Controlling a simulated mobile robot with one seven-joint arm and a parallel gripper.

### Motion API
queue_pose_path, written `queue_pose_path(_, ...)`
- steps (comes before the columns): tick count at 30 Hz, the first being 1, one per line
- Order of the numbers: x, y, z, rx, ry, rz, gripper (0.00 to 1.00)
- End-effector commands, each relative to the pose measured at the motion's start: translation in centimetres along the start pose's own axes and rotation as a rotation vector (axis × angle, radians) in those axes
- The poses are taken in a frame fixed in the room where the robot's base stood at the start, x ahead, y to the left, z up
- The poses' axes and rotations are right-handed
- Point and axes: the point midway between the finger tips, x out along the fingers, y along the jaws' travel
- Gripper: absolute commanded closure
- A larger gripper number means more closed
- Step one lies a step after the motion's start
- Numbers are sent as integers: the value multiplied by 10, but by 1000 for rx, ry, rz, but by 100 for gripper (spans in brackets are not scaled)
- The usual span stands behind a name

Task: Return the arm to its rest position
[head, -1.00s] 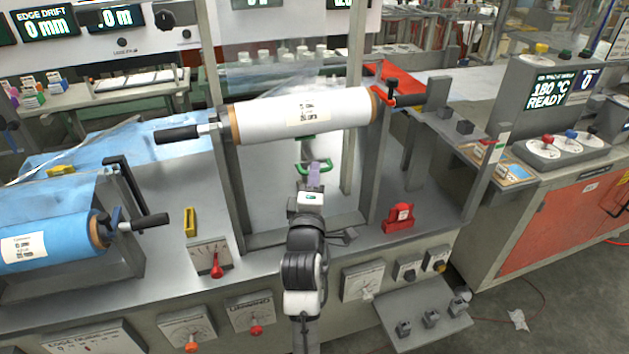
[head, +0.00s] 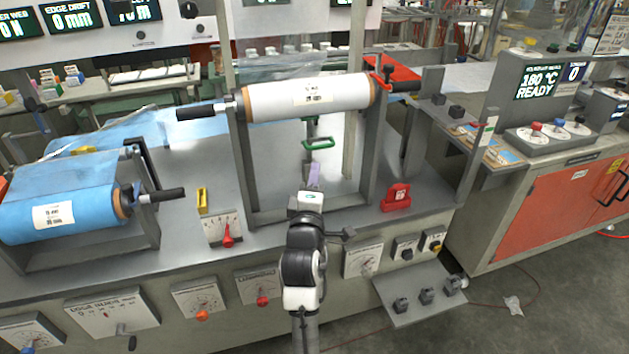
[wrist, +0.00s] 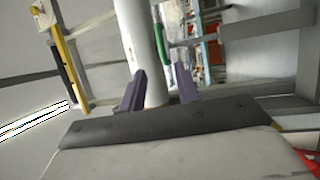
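My arm reaches up from the bottom middle of the head view. My gripper (head: 314,177) has purple fingers and is in front of a grey frame that carries a white film roll (head: 330,95). In the wrist view my gripper (wrist: 160,84) has its two fingers apart with nothing held between them. The white roll (wrist: 138,40) shows behind the fingers there. A green handle (head: 321,144) is just beyond the fingertips in the head view, with a visible gap. It also shows in the wrist view (wrist: 163,45).
A blue film roll (head: 70,212) in a stand is at the left. A yellow block (head: 202,200) and a red item (head: 396,197) stand on the grey machine top at either side of the frame. Knobs and dials line the front panel.

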Motion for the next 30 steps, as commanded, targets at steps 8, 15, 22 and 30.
queue_pose_path(8,1,-1,0,0,0,0,68)
queue_pose_path(15,1,-1,0,0,0,0,68)
queue_pose_path(22,1,2,-6,12,11,10,68)
queue_pose_path(30,-32,93,-126,371,326,216,68)
